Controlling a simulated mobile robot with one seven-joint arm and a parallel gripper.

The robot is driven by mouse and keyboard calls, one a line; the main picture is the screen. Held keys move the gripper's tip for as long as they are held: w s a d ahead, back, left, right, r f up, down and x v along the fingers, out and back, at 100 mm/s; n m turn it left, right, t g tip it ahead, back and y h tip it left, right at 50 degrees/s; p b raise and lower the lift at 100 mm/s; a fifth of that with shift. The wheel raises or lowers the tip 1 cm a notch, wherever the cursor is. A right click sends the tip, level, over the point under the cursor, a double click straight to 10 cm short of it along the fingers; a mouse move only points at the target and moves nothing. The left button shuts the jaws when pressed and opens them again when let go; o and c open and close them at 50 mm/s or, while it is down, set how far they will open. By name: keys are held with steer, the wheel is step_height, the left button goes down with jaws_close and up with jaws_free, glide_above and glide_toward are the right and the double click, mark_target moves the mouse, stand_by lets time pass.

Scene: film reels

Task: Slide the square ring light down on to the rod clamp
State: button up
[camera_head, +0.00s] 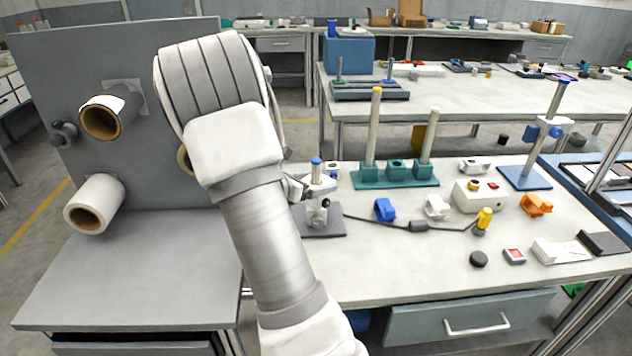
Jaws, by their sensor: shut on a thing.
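A small upright rod with a blue top (316,163) stands on a dark grey base plate (332,229) near the table's left end. A pale, flat piece that looks like the square ring light (321,184) is around this rod, just below the blue top. A grey rod clamp (317,213) with a knob sits lower on the rod, above the base. My gripper (301,187) reaches in from the left and is shut on the pale piece. My own arm hides most of the gripper, and its fingertips are too small to see clearly. I cannot tell whether light and clamp touch.
A teal rack (396,182) with tall posts stands behind to the right. A blue clip (385,209), a white clip (437,207) and a black cable (390,222) lie right of the base. A grey panel with rolls (130,60) stands left.

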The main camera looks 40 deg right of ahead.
steer(key=shift+f+b, duration=0.5)
stand_by(0.4)
steer(key=o, duration=1.2)
steer(key=shift+f, duration=0.1)
steer(key=shift+o, duration=0.2)
steer(key=shift+a, duration=0.1)
steer(key=p+v, duration=0.2)
steer(key=v, duration=1.5)
steer(key=shift+p, duration=0.4)
steer(key=shift+a, duration=0.15)
